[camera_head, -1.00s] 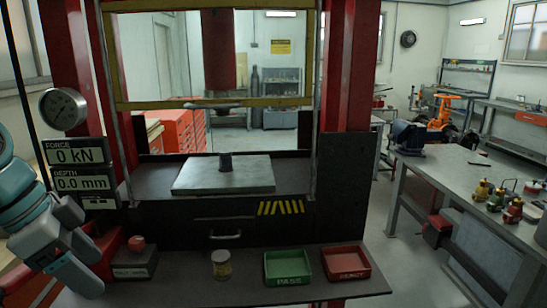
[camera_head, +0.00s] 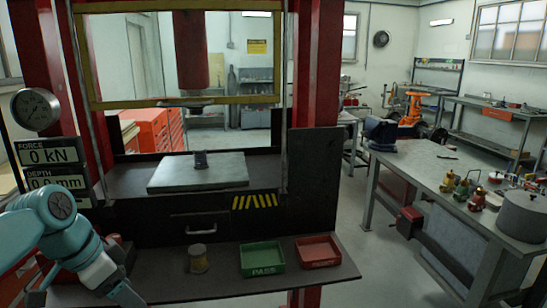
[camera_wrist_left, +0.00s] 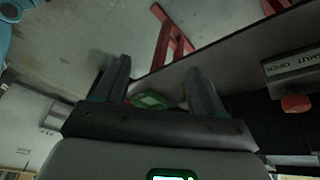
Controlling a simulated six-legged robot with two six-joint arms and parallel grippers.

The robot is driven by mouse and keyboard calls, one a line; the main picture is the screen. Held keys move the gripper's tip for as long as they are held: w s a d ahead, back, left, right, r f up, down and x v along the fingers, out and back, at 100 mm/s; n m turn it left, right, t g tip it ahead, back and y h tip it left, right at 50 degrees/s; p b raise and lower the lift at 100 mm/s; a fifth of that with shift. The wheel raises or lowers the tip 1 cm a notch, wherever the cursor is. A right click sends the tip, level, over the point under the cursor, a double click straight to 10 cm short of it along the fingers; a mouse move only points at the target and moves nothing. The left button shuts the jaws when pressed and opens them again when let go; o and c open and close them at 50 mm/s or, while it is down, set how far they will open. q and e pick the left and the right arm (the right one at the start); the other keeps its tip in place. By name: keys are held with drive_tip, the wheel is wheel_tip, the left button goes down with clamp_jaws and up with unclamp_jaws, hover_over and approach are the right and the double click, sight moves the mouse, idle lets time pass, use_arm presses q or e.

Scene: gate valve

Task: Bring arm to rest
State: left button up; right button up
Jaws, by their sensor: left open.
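My left arm comes in from the lower left in the head view, with its gripper (camera_head: 125,296) low at the picture's bottom edge. In the left wrist view the two dark fingers (camera_wrist_left: 158,85) stand apart with nothing held between them. The fingertips are hard to see in the head view. My left arm partly covers a dark box with a red button beside the press; its red button (camera_wrist_left: 295,103) shows at the right of the wrist view. My right gripper is in neither view.
The press shelf holds a small jar (camera_head: 197,260), a green PASS tray (camera_head: 262,260) and a red tray (camera_head: 318,251). A bench (camera_head: 440,205) stands right, with floor between.

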use_arm(q)
drive_tip(key=d+f+n+g, duration=0.15)
drive_tip(key=d+f, duration=0.35)
drive_tip(key=f, duration=0.9)
drive_tip(key=d+f+n, duration=0.3)
drive_tip(key=d+f, duration=0.2)
drive_tip(key=f, duration=0.9)
drive_tip(key=s+d+f+n, duration=0.2)
drive_tip(key=s+d+f, duration=0.1)
drive_tip(key=s+f, duration=0.4)
drive_tip(key=s+d+f+n, duration=0.3)
drive_tip(key=s+f, duration=0.5)
drive_tip(key=s, duration=0.3)
drive_tip(key=shift+s+d+g+h, duration=0.2)
drive_tip(key=shift+d+g+h, duration=0.15)
drive_tip(key=shift+d, duration=0.45)
